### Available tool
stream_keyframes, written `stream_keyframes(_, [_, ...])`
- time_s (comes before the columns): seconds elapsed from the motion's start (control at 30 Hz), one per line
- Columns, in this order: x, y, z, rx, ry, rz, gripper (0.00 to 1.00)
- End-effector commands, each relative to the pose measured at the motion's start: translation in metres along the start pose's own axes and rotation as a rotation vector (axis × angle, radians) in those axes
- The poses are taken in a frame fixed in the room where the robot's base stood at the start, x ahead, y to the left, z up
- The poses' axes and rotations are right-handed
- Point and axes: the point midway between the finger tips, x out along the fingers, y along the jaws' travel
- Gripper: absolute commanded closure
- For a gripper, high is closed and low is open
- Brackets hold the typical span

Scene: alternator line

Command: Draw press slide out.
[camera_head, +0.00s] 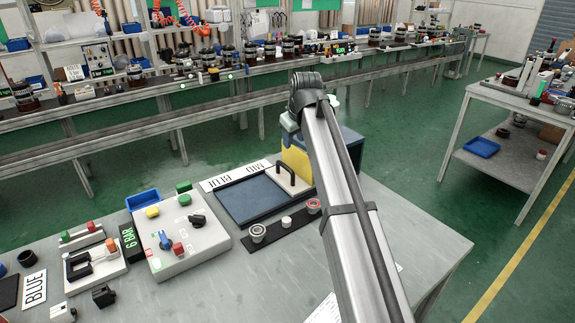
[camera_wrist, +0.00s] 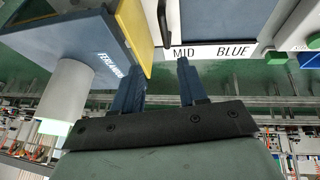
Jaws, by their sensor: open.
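The press (camera_head: 345,147) is a blue housing with a yellow front, partly hidden behind my arm. In the wrist view the press (camera_wrist: 95,45) fills the upper left. The slide, a pale plate (camera_head: 296,184) with a black arched handle (camera_head: 284,173), sits at the yellow front beside a dark blue bed (camera_head: 250,199). The handle shows at the top of the wrist view (camera_wrist: 163,22), beyond my fingertips. My gripper (camera_wrist: 160,70) is open and empty, its two dark blue fingers apart and clear of the handle. Its fingers cannot be made out in the head view.
A "MID BLUE" label strip (camera_head: 228,177) lies along the bed's back edge. A dark strip with round parts (camera_head: 286,222) lies in front. A grey control box (camera_head: 180,235) with knobs stands left of the bed. The table's right end (camera_head: 430,240) is mostly clear.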

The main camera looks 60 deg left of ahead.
Motion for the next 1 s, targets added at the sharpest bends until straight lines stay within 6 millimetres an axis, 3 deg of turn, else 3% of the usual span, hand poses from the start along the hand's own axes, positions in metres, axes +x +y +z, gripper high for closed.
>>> stream_keyframes(0.17, [0.002, -0.013, 0.001, -0.025, -0.041, 0.022, 0.58])
stream_keyframes(0.37, [0.021, -0.013, 0.002, -0.025, -0.045, 0.022, 0.58])
stream_keyframes(0.8, [0.097, -0.010, 0.004, -0.024, -0.043, 0.021, 0.58])
stream_keyframes(1.0, [0.123, -0.010, 0.005, -0.024, -0.042, 0.021, 0.58])
